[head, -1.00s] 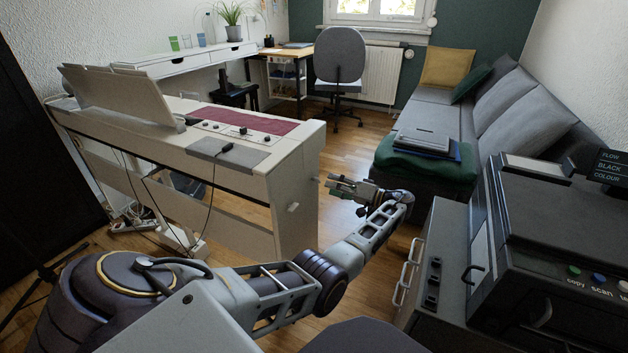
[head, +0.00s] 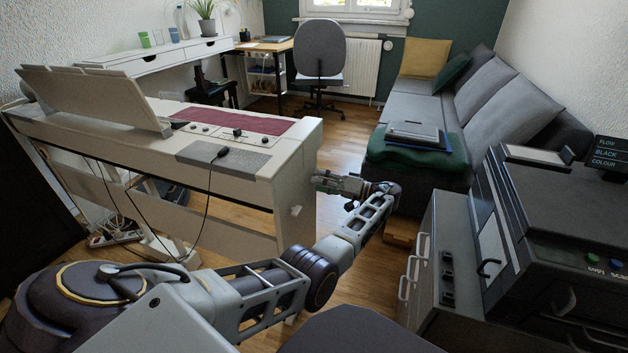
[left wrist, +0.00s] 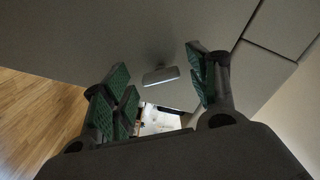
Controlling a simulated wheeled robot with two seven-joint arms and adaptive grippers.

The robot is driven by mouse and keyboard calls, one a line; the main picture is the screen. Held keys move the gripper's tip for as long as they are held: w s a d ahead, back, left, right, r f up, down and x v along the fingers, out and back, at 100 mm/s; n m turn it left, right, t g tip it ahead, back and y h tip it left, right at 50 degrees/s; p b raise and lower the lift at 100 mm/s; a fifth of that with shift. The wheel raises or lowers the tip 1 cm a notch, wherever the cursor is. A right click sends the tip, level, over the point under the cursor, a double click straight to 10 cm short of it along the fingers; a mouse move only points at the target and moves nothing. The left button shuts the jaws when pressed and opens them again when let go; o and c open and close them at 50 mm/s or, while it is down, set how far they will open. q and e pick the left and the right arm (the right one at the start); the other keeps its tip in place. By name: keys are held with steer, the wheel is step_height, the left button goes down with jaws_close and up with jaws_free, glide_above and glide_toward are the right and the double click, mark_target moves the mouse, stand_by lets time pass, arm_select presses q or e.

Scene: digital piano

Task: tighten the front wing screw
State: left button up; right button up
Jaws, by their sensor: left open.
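The white digital piano (head: 292,165) stands at the left, its end panel facing my left arm. A small pale wing screw (head: 296,210) sticks out of that panel in the head view. In the left wrist view, a grey wing screw (left wrist: 161,75) stands out from the panel (left wrist: 150,30), beyond and between my fingers. I cannot tell whether it is the same screw. My left gripper (head: 318,183) is close to the panel's far part; in the wrist view its green-padded fingers (left wrist: 160,88) are spread and apart from the screw. My right gripper is not in view.
A grey cabinet (head: 440,270) with a dark printer (head: 560,220) stands at the right. The sofa (head: 420,110) is behind the gripper, with a green cushion and a laptop (head: 413,132) on it. Wooden floor lies between.

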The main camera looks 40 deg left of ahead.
arm_select(q)
steer(key=shift+a, duration=0.15)
steer(key=shift+c, duration=0.4)
jaws_close()
